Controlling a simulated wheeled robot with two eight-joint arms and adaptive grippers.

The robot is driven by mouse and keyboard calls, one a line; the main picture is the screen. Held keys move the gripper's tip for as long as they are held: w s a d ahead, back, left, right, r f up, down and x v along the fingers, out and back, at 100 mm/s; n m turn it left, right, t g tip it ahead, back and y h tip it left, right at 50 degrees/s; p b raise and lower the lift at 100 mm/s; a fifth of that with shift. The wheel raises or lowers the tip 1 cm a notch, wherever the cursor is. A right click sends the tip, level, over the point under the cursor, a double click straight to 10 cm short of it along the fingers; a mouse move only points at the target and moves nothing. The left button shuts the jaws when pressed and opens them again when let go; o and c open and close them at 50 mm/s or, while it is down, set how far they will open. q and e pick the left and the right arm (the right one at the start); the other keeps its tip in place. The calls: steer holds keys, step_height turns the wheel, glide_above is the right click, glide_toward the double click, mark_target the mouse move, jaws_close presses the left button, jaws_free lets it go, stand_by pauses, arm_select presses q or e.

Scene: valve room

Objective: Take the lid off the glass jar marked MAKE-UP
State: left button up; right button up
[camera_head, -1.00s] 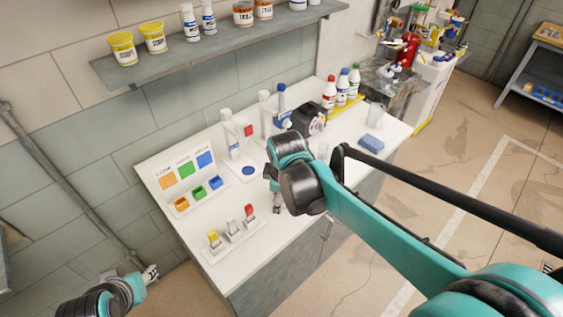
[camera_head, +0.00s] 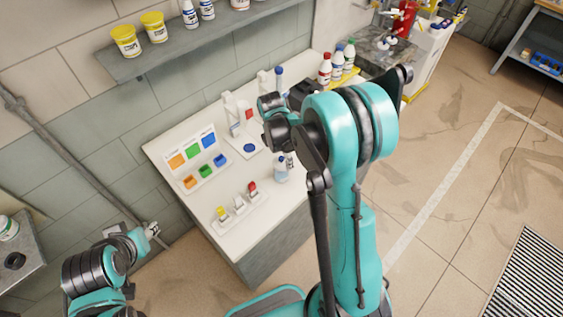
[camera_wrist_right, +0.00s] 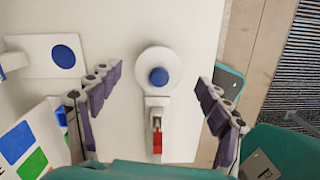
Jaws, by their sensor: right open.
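The glass jar (camera_head: 281,174) stands upright near the front edge of the white counter, right of the red switch. Its marking is too small to read. In the right wrist view I see its round white lid (camera_wrist_right: 144,63) with a blue knob from above, seated. My right gripper (camera_wrist_right: 159,80) is open, with one finger on each side of the lid in that view and no visible contact. In the head view my right arm hides most of the gripper. My left gripper (camera_head: 152,230) is at the lower left, away from the counter, too small to read.
A switch strip (camera_head: 240,213) stands close to the jar. A white plate with a blue disc (camera_head: 249,148) lies behind it. Coloured bins (camera_head: 204,172) stand to the left. Bottles (camera_head: 338,64) stand at the back right. A shelf (camera_head: 180,52) hangs above.

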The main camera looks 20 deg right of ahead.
steer(key=shift+w+d+f, duration=0.1)
steer(key=shift+f, duration=0.6)
steer(key=shift+r, duration=0.1)
steer(key=c, duration=1)
steer(key=shift+o, duration=0.2)
